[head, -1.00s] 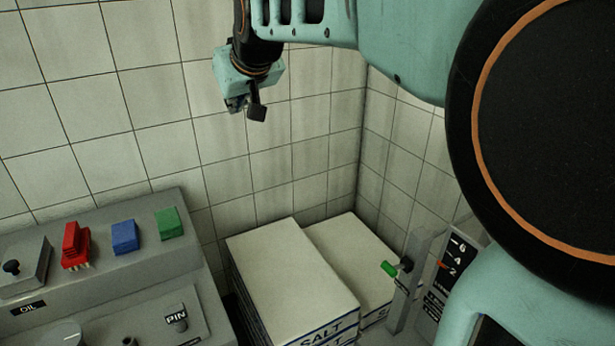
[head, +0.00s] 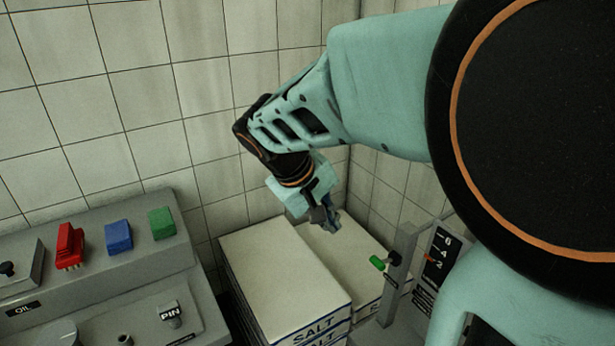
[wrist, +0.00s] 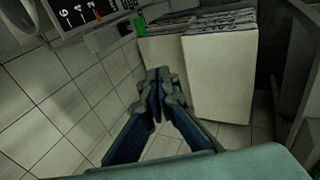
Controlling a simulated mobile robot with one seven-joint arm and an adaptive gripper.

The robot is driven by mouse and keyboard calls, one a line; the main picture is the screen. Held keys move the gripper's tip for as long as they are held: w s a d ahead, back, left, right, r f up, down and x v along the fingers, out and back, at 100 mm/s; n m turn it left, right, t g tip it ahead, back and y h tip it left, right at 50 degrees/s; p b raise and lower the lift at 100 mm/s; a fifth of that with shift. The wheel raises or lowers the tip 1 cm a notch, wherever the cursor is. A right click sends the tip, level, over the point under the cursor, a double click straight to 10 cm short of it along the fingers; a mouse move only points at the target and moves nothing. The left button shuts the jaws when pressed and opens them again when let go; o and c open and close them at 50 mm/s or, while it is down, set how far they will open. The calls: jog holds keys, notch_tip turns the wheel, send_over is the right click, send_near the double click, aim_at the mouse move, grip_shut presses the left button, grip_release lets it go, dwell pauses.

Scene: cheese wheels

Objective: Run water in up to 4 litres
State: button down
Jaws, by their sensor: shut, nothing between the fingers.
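A dark gauge panel (head: 437,258) marked 6, 4, 2 stands at the right in the head view, with a red pointer (head: 429,258) close to the 2. The panel also shows at the top left of the wrist view (wrist: 80,14). A green-handled lever (head: 377,263) sits on a grey post (head: 398,270) left of the gauge; its green handle shows in the wrist view (wrist: 140,27). My gripper (head: 331,222) is shut and empty, above the salt stacks and up-left of the lever. Its closed fingers (wrist: 160,85) point away from the wrist camera. No water is visible.
Two stacks of white salt bags (head: 283,267) stand in the corner below my gripper. A grey console (head: 130,285) with red, blue and green blocks and a PIN label is at the left. Tiled walls close the corner behind.

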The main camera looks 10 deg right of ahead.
aim_at(375, 263)
jog(key=shift+g+h, duration=0.4)
jog(key=shift+h, duration=0.3)
jog(key=s+d, duration=0.2)
jog(key=d, duration=0.1)
jog(key=shift+s+f, duration=0.35)
jog(key=shift+s, duration=0.05)
jog(key=shift+d, duration=0.1)
jog(key=b+x, duration=0.6)
jog(key=x, duration=0.6)
jog(key=shift+w+d+f, duration=0.1)
jog(key=shift+f, duration=0.3)
jog(key=shift+w+d+f+b, duration=0.15)
jog(key=shift+d+f+b, duration=0.2)
jog(key=shift+f+b, duration=0.1)
jog(key=shift+f+b, duration=0.15)
jog(key=shift+b, duration=0.2)
jog(key=shift+a+f+b, duration=0.1)
jog(key=shift+f+b, duration=0.05)
jog(key=shift+b, duration=0.3)
